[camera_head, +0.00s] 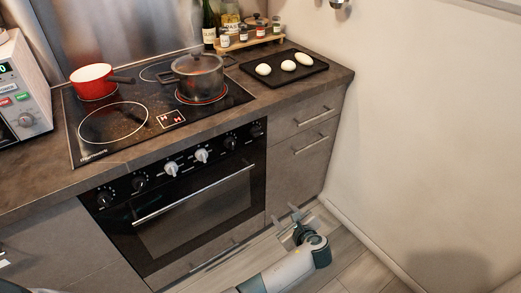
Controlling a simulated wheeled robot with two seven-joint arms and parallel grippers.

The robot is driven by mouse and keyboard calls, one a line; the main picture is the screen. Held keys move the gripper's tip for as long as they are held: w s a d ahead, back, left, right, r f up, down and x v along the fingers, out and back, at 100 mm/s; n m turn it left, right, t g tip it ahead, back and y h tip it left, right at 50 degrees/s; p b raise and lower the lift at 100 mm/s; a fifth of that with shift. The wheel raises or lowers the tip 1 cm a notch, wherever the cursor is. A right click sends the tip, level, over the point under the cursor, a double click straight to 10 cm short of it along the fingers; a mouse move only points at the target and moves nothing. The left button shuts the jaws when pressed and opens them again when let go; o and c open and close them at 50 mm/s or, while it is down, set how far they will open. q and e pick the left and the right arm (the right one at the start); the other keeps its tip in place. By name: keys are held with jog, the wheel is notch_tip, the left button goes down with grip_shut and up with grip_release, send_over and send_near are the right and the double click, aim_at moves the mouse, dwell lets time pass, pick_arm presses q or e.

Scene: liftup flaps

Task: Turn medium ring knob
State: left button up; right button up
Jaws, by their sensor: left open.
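The oven front has a row of several knobs; two pale ones, a left pale knob (171,168) and a right pale knob (202,155), stand in the middle, with dark knobs (139,182) on both sides. I cannot tell which is the medium ring knob. On the black cooktop (145,145), an empty ring (112,122) lies at front left. A grey lidded pot (198,72) stands on a red-glowing ring (203,99). My left gripper (293,221) is open and empty, low in front of the right drawers, apart from the knobs. My right gripper is not in view.
An oven handle (195,194) juts out below the knobs. A red pan (93,82) stands at back left, and a black tray (283,67) with white egg-shaped items lies right. A microwave (22,95) is at far left. A wall (430,110) bounds the right side.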

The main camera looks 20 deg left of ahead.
aim_at(259, 134)
pick_arm(q)
notch_tip(259, 134, up, 22)
jog(key=w+d+m+t+y+b, duration=0.1)
jog(key=w+y+b, duration=0.1)
jog(key=y, duration=0.5)
jog(key=shift+w+d+f+m, duration=0.15)
jog(key=shift+w+f+m, duration=0.05)
jog(key=shift+w+m, duration=0.1)
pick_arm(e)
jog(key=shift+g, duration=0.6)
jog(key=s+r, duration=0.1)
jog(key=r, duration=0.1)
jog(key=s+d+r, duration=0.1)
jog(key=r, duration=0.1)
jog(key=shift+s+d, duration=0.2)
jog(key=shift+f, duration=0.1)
pick_arm(q)
jog(key=x, duration=1.6)
jog(key=shift+r, duration=0.15)
jog(key=shift+w+a, duration=0.45)
jog(key=shift+a, duration=0.1)
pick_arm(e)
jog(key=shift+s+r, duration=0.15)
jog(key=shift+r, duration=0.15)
pick_arm(q)
jog(key=c, duration=1)
